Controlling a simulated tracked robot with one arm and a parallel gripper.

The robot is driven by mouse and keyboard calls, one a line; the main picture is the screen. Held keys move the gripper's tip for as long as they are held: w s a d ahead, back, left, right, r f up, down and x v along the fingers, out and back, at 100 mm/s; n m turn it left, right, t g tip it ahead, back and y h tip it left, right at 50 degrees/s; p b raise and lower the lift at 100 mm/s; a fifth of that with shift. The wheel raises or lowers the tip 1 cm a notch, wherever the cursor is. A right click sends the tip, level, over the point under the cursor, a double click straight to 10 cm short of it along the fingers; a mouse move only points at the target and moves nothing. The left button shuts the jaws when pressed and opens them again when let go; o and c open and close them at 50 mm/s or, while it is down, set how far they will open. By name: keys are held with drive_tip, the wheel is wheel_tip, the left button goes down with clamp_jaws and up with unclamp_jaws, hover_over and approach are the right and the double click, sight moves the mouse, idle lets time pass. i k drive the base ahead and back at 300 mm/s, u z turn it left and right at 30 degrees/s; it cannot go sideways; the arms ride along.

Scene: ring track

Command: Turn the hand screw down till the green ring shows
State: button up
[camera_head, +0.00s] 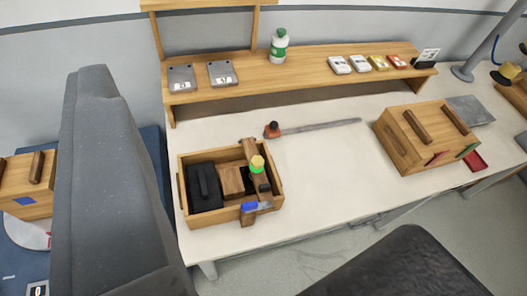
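The hand screw has a yellow knob (257,162) at the right side of an open wooden tray (188,214) on the white bench. It stands on a wooden arm or clamp that crosses the tray's right part. Bright green shows around the foot of the yellow knob; at this size I cannot tell whether it is a separate ring. No gripper fingers can be made out, and nothing is seen touching the knob. A large grey shape at left and a dark one at bottom right are close to the camera, probably parts of my arm.
The tray also holds a black case (204,190) and a wooden block (231,181). A blue piece (249,206) lies at its front edge. A bar with a red-topped knob (273,129) lies behind. A wooden box (425,138) stands at right.

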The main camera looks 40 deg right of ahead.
sight(257, 162)
drive_tip(key=i, duration=0.9)
drive_tip(key=u, duration=0.05)
